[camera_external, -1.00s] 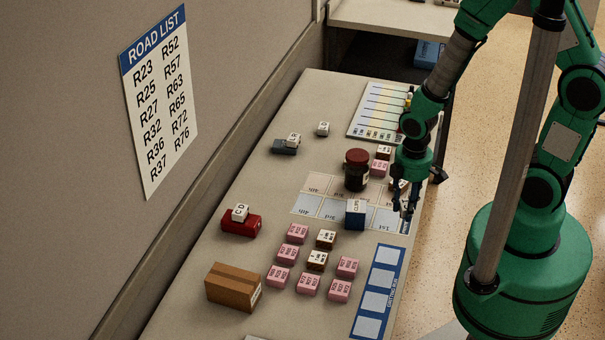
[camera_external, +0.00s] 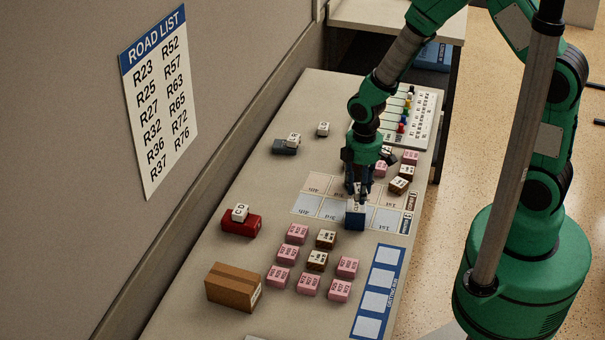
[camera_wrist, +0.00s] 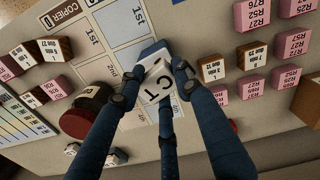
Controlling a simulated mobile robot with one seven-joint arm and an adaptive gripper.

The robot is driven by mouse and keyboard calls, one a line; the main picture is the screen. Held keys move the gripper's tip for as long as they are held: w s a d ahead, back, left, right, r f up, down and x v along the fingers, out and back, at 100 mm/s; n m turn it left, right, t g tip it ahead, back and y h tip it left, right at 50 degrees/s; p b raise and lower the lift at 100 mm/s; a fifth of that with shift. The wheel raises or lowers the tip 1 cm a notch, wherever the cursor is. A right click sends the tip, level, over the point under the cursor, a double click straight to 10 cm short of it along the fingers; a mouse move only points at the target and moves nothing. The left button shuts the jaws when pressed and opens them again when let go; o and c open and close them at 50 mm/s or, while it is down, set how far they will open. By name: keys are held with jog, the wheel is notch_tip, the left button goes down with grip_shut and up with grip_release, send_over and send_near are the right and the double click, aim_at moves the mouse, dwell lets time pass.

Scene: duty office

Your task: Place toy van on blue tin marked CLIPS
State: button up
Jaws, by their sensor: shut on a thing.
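My gripper (camera_external: 357,191) is over the top of the blue tin (camera_external: 355,218), which stands on the pale grid mat near the middle of the table. In the wrist view my gripper's fingers (camera_wrist: 157,76) are shut on a small white block (camera_wrist: 156,86) with large dark letters that look like "CT". A blue corner of the tin (camera_wrist: 149,47) shows just beyond the block. The block is at or just above the tin's top; I cannot tell whether they touch. The tin's marking is hidden here. I cannot make out a toy van with certainty.
Several pink (camera_external: 309,284) and brown blocks stand in front of the tin. A red tin-like thing (camera_external: 241,225) bears a white block. A cardboard box (camera_external: 232,287) stands front left.

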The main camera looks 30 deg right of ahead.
aim_at(357, 198)
jog(key=shift+w+a, duration=0.2)
jog(key=shift+w, duration=0.2)
jog(key=shift+f, duration=0.1)
jog(key=shift+f, duration=1.7)
jog(key=shift+f+b, duration=0.15)
jog(key=shift+b, duration=0.2)
jog(key=o, duration=1.1)
notch_tip(357, 198, up, 12)
jog(key=shift+r+p, duration=0.2)
jog(key=shift+p, duration=0.65)
